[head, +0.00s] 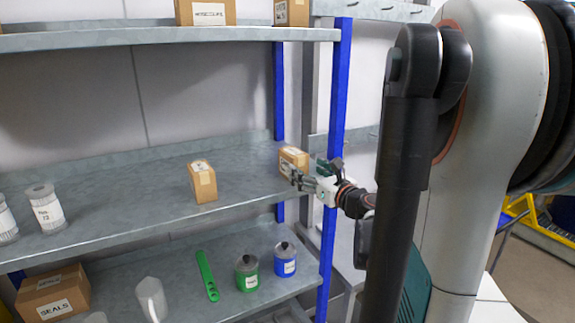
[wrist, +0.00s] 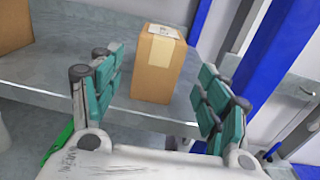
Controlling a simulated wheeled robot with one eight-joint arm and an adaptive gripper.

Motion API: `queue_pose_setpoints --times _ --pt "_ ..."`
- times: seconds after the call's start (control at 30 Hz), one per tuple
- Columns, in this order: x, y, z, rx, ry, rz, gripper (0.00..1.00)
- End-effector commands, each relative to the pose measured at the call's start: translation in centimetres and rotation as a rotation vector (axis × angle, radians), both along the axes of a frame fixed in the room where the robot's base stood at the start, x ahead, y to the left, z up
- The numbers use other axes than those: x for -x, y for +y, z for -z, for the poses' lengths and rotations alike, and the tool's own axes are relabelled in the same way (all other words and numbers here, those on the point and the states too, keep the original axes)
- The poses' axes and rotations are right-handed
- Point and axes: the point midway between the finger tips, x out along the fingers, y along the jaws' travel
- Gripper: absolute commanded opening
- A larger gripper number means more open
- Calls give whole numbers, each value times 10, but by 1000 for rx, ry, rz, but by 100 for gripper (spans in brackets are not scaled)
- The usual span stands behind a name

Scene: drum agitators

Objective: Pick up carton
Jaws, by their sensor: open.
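A small brown carton (head: 293,160) with a pale label on top stands upright on the middle shelf, near its right end. It also shows in the wrist view (wrist: 158,75), beyond and between the fingers. My gripper (head: 303,180) is open in front of it at the shelf's front edge, and its fingers hide the carton's lower part in the head view. In the wrist view the green-padded fingers (wrist: 160,95) are spread wider than the carton, with nothing held. A second brown carton (head: 202,182) stands farther left on the same shelf; part of it shows in the wrist view (wrist: 13,25).
A blue rack post (head: 333,130) stands just right of my gripper. White-labelled canisters (head: 46,209) stand at the shelf's left. The lower shelf holds a green can (head: 247,274), a blue can (head: 285,262), a green tool (head: 207,276) and a SEALS box (head: 54,294).

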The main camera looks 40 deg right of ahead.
Motion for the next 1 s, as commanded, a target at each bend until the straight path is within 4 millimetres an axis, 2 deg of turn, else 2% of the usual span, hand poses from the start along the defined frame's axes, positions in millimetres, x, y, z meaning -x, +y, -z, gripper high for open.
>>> queue_pose_setpoints --times 0.1,0.47,0.7,0.97,1.0 --pt "-18 -3 0 0 0 -2 69" --pt "-42 -6 1 1 0 -2 69" --pt "-75 -11 2 1 0 -2 69" --pt "-80 -12 2 1 0 -1 69" --pt "-80 -12 2 1 0 -1 65"
